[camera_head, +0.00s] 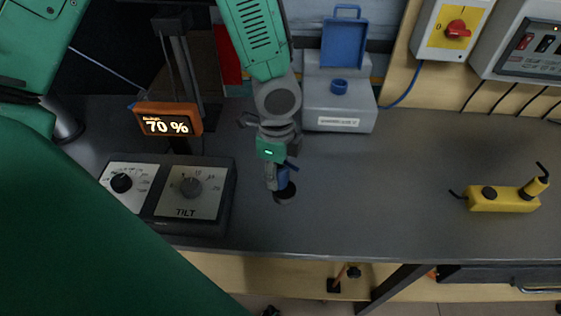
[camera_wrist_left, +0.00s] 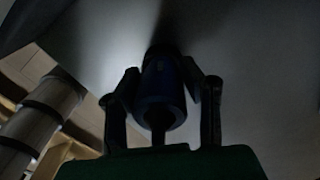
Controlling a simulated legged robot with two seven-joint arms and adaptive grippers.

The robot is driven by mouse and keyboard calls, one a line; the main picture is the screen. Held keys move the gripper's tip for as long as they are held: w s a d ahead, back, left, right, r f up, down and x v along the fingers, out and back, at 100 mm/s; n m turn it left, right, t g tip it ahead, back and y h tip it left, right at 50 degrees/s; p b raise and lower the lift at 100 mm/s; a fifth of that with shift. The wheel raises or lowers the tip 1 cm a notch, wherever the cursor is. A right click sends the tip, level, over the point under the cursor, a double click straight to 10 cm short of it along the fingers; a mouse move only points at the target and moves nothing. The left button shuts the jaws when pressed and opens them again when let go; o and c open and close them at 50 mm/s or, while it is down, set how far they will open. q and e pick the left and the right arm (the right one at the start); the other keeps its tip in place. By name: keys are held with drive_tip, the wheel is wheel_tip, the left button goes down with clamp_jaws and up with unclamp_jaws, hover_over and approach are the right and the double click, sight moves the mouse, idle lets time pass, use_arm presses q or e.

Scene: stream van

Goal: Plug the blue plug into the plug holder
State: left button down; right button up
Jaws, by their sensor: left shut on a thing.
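My left gripper (camera_head: 281,178) is over the middle of the grey worktop, its fingers shut on the blue plug (camera_head: 284,178). The plug is partly hidden by the fingers, just above a dark round spot on the worktop; I cannot tell if they touch. In the left wrist view the blue plug (camera_wrist_left: 160,82) sits between the two fingers (camera_wrist_left: 161,95), with a dark part toward the camera. The plug holder, a grey box (camera_head: 325,108) with a blue socket and a raised blue lid (camera_head: 343,42), stands behind and right of the gripper. My right gripper is not in view.
A dial panel marked TILT (camera_head: 190,190) and an orange display reading 70 % (camera_head: 168,120) stand to the left. A yellow device (camera_head: 500,198) lies at the right. A switch box with a red knob (camera_head: 457,28) is on the wall. The worktop (camera_head: 400,185) is clear between.

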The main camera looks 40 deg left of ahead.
use_arm(q)
drive_tip(key=shift+d+r, duration=0.1)
drive_tip(key=shift+d, duration=0.6)
drive_tip(key=shift+a+f, duration=0.55)
drive_tip(key=shift+a, duration=0.1)
drive_tip(key=shift+d+r, duration=0.15)
drive_tip(key=shift+d, duration=0.1)
drive_tip(key=shift+d+r+p, duration=0.25)
drive_tip(key=shift+r+p, duration=0.05)
drive_tip(key=shift+p, duration=0.25)
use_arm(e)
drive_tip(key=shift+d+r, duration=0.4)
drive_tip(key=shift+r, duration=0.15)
use_arm(q)
drive_tip(key=shift+a+f, duration=0.1)
drive_tip(key=shift+a, duration=0.25)
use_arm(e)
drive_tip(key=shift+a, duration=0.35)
use_arm(q)
drive_tip(key=shift+d, duration=0.1)
drive_tip(key=shift+d, duration=0.55)
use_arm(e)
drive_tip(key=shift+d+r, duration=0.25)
